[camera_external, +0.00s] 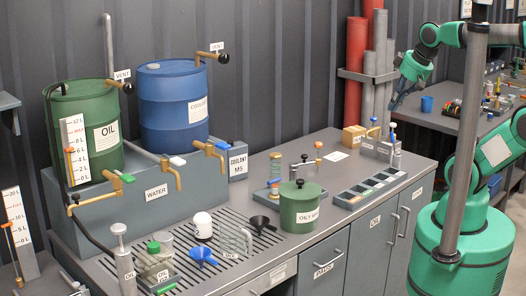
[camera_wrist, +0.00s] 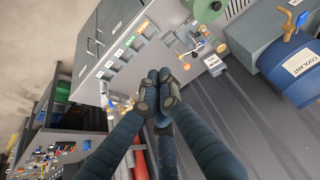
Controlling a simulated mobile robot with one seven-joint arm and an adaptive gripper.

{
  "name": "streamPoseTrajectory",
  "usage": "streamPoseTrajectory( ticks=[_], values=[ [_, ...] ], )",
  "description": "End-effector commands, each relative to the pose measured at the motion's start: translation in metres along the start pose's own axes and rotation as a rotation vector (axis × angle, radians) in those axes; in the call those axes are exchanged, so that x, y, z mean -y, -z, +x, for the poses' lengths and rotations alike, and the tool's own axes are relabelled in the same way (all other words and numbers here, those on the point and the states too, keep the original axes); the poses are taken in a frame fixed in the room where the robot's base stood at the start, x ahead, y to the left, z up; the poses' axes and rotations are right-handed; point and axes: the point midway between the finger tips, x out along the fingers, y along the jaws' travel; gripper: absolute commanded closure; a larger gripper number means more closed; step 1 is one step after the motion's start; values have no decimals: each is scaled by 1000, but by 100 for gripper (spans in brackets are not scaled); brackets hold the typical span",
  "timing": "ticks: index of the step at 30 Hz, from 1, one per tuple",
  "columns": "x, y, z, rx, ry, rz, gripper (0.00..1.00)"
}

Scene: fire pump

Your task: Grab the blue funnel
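The blue funnel (camera_external: 202,255) lies on the slatted drain grate near the bench's front edge, left of the middle in the external view. I cannot make it out in the wrist view. My gripper (camera_external: 396,105) is in the air at the upper right of the external view, far from the funnel, with its fingers pointing down. In the wrist view the dark fingers of my gripper (camera_wrist: 158,80) come together at their tips, with nothing seen between them.
A black funnel (camera_external: 262,223), a clear jug (camera_external: 235,241) and a white bottle (camera_external: 202,226) stand near the blue funnel. A green oily waste can (camera_external: 299,207) and a parts tray (camera_external: 370,188) are to the right. Taps (camera_external: 170,170) overhang the grate from behind.

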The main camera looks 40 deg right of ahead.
Motion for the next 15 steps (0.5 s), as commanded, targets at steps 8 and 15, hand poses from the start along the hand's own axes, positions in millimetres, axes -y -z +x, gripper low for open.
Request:
streamPoseTrajectory(
  ticks=[8, 15],
  values=[
    [0, 0, 0, 0, 0, 0, 66],
    [0, 0, 0, 0, 0, 0, 26]
  ],
)
